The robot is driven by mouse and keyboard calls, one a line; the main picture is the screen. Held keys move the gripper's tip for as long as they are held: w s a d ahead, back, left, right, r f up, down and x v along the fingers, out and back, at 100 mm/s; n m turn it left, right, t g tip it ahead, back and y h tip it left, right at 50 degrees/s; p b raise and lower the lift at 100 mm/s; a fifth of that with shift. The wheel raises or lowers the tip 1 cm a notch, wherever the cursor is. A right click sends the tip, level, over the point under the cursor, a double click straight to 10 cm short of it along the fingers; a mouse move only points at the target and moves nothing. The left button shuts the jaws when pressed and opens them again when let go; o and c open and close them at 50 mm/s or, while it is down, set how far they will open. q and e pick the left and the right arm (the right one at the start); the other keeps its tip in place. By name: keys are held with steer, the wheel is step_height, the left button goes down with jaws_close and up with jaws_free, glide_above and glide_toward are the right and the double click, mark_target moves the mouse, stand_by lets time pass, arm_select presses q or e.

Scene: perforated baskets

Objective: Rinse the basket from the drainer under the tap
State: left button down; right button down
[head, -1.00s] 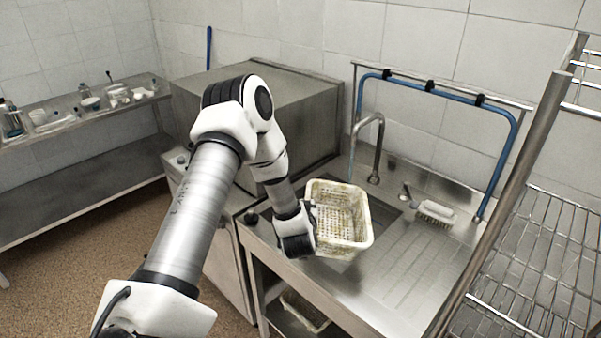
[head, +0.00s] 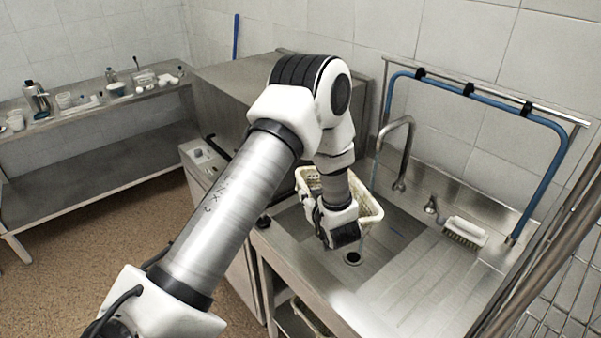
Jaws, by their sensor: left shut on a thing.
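The cream perforated basket (head: 371,211) is held over the sink basin (head: 392,232), tilted, with its far rim near the tap. My left gripper (head: 342,236) is shut on the near side of the basket, and the wrist hides much of its middle and left part. The metal tap (head: 409,140) arches over the back of the sink, with its spout end just above the basket's back right side. A faint thin streak, possibly water, runs below the spout. My right gripper is not in view.
A scrubbing brush (head: 465,231) lies right of the tap on the steel counter. A blue hose (head: 557,150) hangs on a wall rail. A wire rack (head: 560,290) stands at the right, and a steel box (head: 240,90) stands left of the sink. The drain (head: 352,258) is uncovered.

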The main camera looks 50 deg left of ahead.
arm_select(q)
steer(key=w, duration=0.1)
steer(key=w+f+b, duration=0.1)
steer(key=w, duration=0.1)
steer(key=w+b, duration=0.1)
steer(key=w, duration=0.1)
steer(key=shift+d+f, duration=0.15)
steer(key=shift+f, duration=0.15)
steer(key=w, duration=0.4)
steer(key=shift+d+r, duration=0.15)
steer(key=shift+d, duration=0.05)
steer(key=shift+w, duration=0.85)
stand_by(5.8)
